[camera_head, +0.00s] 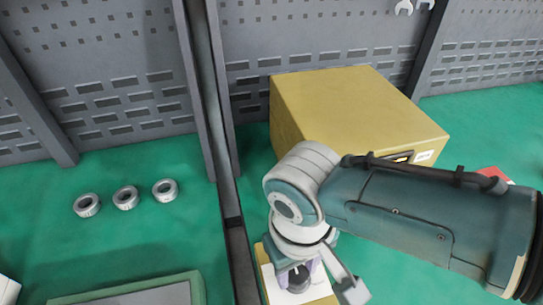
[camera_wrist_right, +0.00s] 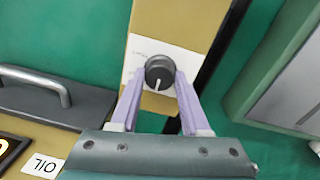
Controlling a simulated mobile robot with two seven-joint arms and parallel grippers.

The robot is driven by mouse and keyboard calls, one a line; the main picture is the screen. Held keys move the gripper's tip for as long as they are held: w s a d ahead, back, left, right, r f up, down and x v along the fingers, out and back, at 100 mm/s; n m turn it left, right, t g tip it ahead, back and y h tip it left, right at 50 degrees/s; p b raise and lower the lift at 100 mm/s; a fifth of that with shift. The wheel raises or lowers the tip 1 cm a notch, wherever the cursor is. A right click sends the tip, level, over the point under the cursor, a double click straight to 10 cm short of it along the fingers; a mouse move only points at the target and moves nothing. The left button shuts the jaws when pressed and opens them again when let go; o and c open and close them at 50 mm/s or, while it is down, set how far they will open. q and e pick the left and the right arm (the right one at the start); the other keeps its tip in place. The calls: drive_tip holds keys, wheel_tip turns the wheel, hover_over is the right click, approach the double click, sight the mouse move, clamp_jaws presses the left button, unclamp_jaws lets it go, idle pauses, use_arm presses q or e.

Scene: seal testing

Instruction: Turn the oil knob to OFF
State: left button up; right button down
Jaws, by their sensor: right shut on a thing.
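The knob (camera_wrist_right: 159,72) is dark and round with a pale pointer line. It stands on a white label plate on a yellow panel (camera_wrist_right: 200,22). In the head view the knob (camera_head: 298,279) shows small below my right wrist, on the white plate. My right gripper (camera_wrist_right: 160,82) has its two purple fingers on either side of the knob and is shut on it. The plate's lettering is too small to read, so the OFF mark cannot be made out. My left gripper is not in view.
Three metal rings (camera_head: 125,197) lie on the green bench at left. A grey-green tray (camera_head: 75,299) is at front left.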

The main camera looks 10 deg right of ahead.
sight(294, 275)
idle(0.5)
drive_tip(key=shift+c, duration=1.9)
unclamp_jaws()
wheel_tip(294, 275, up, 10)
drive_tip(key=p, duration=0.4)
drive_tip(key=shift+a, duration=0.2)
